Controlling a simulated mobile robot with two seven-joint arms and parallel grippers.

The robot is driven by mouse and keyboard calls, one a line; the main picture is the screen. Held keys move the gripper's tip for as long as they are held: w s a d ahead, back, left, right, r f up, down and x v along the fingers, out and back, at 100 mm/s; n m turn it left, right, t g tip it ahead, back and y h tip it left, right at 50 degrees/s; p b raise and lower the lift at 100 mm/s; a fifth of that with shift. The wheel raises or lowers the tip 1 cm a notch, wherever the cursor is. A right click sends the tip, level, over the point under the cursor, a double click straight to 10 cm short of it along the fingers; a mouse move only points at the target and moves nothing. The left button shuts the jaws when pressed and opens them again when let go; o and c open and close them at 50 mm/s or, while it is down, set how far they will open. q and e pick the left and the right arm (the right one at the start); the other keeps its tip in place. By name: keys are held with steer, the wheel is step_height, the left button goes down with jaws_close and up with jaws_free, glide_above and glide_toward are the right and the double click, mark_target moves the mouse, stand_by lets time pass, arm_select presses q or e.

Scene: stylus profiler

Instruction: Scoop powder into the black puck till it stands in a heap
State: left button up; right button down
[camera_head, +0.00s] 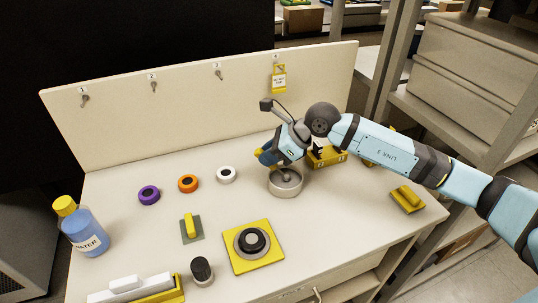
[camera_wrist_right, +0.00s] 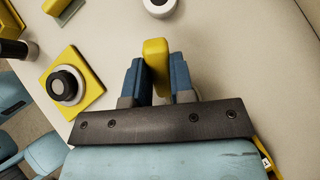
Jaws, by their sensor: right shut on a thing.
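The black puck (camera_head: 252,241) sits in a grey ring on a square yellow plate (camera_head: 270,262) at the front middle of the bench. It also shows at the left of the wrist view (camera_wrist_right: 64,83). I cannot make out any powder in it. My right gripper (camera_head: 268,154) is shut on the yellow handle of a scoop (camera_wrist_right: 155,62), blue fingers on either side. It is above a round grey tub (camera_head: 286,188). The scoop's lower end seems to be in or over the tub; its load cannot be told. My left gripper is not in view.
Purple (camera_head: 149,195), orange (camera_head: 188,184) and white (camera_head: 227,174) round pieces stand left of the tub. A yellow-handled grey tool (camera_head: 190,228), a dark cylinder (camera_head: 202,271) and a water bottle (camera_head: 81,227) are further left. A yellow box (camera_head: 326,157) stands behind the tub.

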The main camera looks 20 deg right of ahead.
steer(key=shift+r+p, duration=1.2)
steer(key=shift+r, duration=1.8)
steer(key=shift+f, duration=0.1)
